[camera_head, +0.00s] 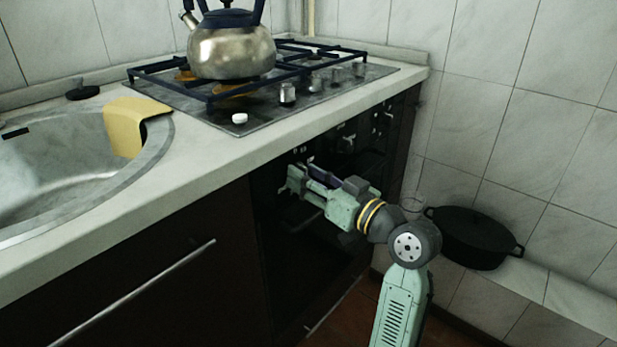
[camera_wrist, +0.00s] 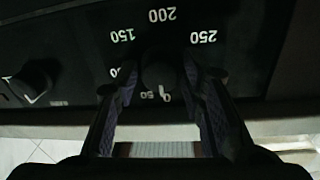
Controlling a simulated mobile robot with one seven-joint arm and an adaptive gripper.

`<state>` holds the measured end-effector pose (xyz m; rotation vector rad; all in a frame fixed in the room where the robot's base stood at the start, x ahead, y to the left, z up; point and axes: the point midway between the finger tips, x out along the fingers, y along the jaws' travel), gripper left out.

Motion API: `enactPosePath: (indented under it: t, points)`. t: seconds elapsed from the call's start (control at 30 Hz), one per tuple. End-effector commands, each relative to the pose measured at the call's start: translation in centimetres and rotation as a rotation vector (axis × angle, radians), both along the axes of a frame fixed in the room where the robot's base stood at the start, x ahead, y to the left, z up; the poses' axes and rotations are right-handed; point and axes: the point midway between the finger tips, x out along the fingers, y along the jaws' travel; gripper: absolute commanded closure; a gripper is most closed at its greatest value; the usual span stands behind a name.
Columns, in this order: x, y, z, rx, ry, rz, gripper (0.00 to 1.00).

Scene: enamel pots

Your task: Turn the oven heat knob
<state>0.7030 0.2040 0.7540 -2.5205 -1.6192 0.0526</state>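The oven heat knob (camera_wrist: 162,72) is a small dark round knob on the black oven panel. In the wrist view it sits between the two fingers of my gripper (camera_wrist: 162,82). The fingers are spread on either side of it, and I see no clear contact. White numbers 150, 200 and 250 arc above the knob; 50 shows below it and another number is partly hidden by the left finger. In the head view my gripper (camera_head: 291,178) is at the dark oven front (camera_head: 285,245), below the counter edge, and the heat knob cannot be made out.
Another dark knob (camera_wrist: 32,82) is at the left in the wrist view. In the head view a steel kettle (camera_head: 231,50) stands on the gas hob (camera_head: 215,110) above the oven. A yellow cloth (camera_head: 125,125) hangs over the sink edge. A black pot (camera_head: 475,238) is at right.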

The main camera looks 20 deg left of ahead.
Motion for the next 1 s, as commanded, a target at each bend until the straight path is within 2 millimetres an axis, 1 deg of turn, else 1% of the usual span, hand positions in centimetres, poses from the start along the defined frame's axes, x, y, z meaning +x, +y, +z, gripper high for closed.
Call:
enactPosePath:
  t: [0.03,0.13,0.4,0.53,0.67,0.9,1.0]
  points:
    - [0.0,0.0,0.0,0.000,0.000,0.001,0.58]
    - [-0.1,0.0,0.0,0.000,0.001,0.002,0.52]
    - [-0.1,0.0,0.0,0.000,0.001,0.002,0.52]
    - [-0.4,-0.7,-0.1,0.000,0.001,0.000,0.52]
    - [-1.2,-2.7,-0.2,0.000,0.001,-0.002,0.52]
    - [-3.4,-7.5,-0.4,0.001,0.001,-0.003,0.52]
    - [-4.1,-9.0,-0.5,0.000,0.001,-0.002,0.52]
